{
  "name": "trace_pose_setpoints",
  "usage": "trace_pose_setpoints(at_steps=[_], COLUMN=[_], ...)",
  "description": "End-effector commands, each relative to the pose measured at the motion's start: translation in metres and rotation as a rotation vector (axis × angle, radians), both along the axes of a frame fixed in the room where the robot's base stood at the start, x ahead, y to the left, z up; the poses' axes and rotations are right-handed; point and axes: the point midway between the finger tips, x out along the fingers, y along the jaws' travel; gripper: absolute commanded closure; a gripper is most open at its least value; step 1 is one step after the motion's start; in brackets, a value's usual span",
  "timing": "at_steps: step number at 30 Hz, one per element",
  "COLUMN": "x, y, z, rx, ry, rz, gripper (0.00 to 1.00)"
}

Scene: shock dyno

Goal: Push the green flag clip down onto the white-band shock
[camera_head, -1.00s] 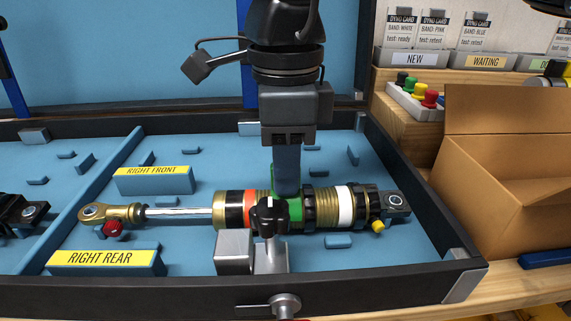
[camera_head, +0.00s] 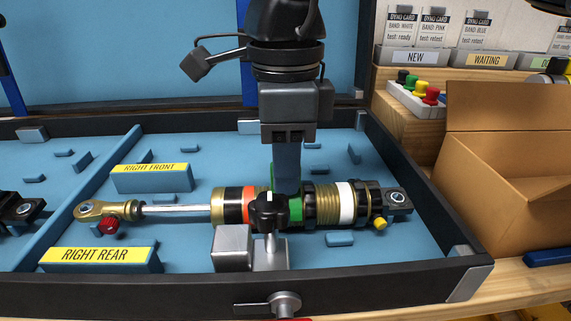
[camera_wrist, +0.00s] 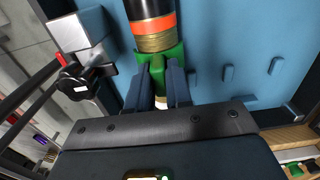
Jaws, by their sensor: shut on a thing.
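The white-band shock (camera_head: 330,204) lies flat in the right bay of the blue-lined tray, with an orange band left of middle and a white band (camera_head: 346,204) near its right end. The green flag clip (camera_head: 296,209) is around the shock's body, between the orange and white bands. My gripper (camera_head: 287,190) points straight down over it, and its fingers are shut on the clip. In the wrist view the clip (camera_wrist: 161,62) sits between both fingers against the shock's gold coils. How fully it is seated cannot be told, as the fingers and a black knob hide part of it.
A clamp with a black knob (camera_head: 270,212) stands just in front of the shock. The dark tray rim (camera_head: 350,275) runs along the front. Labels RIGHT FRONT (camera_head: 150,169) and RIGHT REAR (camera_head: 95,255) stand at left. An open cardboard box (camera_head: 500,185) is at right.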

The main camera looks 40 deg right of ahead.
Motion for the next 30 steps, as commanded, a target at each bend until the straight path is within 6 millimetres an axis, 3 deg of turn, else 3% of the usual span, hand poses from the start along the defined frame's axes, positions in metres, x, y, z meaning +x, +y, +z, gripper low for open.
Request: trace_pose_setpoints(at_steps=[6,7,15,24,30], x=[0.0,0.0,0.0,0.0,0.0], y=[0.0,0.0,0.0,0.0,0.0], z=[0.0,0.0,0.0,0.003,0.029], rx=[0.0,0.0,0.0,-0.001,-0.002], ry=[0.0,0.0,0.0,-0.001,-0.002], rz=[0.0,0.0,0.0,0.0,-0.001], gripper=[1.0,0.78,0.52,0.51,0.51])
